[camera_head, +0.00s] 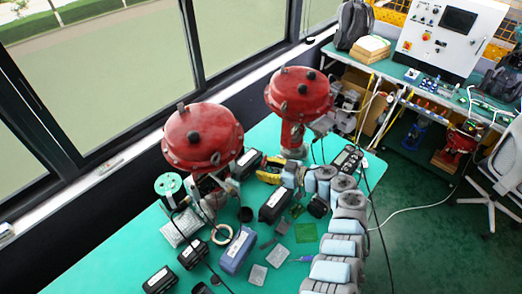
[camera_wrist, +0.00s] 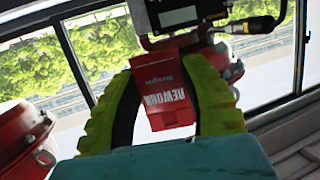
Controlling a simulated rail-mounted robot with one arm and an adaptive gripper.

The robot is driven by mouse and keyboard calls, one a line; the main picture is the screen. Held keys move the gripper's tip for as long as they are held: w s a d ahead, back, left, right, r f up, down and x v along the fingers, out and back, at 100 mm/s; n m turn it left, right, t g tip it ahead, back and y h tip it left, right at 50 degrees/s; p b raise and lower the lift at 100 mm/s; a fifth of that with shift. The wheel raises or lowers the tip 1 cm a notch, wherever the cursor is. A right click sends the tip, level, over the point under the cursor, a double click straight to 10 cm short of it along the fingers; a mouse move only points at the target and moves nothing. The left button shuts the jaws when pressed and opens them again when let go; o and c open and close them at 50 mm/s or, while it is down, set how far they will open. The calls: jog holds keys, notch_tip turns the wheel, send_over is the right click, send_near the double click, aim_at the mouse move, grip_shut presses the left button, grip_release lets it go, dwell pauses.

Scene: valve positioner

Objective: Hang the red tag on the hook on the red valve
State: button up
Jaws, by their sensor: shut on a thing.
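My gripper (camera_wrist: 165,82), with yellow-green fingers, is shut on the red tag (camera_wrist: 168,98), which has white lettering that includes "REWORK". In the head view my gripper (camera_head: 270,169) is over the green table between two red valves, a front one (camera_head: 201,138) and a back one (camera_head: 300,93). The tag cannot be made out there. In the wrist view a dark box (camera_wrist: 182,14) is just beyond the tag's top, with red valve parts (camera_wrist: 228,66) behind it. Another red valve part (camera_wrist: 25,138) is at the left edge. I cannot make out the hook.
The green table (camera_head: 110,255) holds black boxes (camera_head: 275,204), a blue box (camera_head: 238,250), a tape roll (camera_head: 221,234) and small plates. Loose black cables run around the valves. Windows line the left side. A workbench with a control panel (camera_head: 450,35) stands at the back right.

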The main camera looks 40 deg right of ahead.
jog(key=shift+w+d+r+p, duration=0.15)
jog(key=shift+d+r+p, duration=0.25)
jog(key=shift+r, duration=0.15)
jog(key=shift+f, duration=0.1)
jog(key=shift+w+f+b, duration=0.1)
jog(key=shift+w+b, duration=0.25)
jog(key=shift+b, duration=0.1)
jog(key=w+f+b, duration=0.1)
jog(key=w+b, duration=0.5)
jog(key=w, duration=0.2)
jog(key=shift+a+f, duration=0.15)
jog(key=shift+a, duration=0.2)
jog(key=shift+f, duration=0.1)
dwell(0.3)
dwell(0.4)
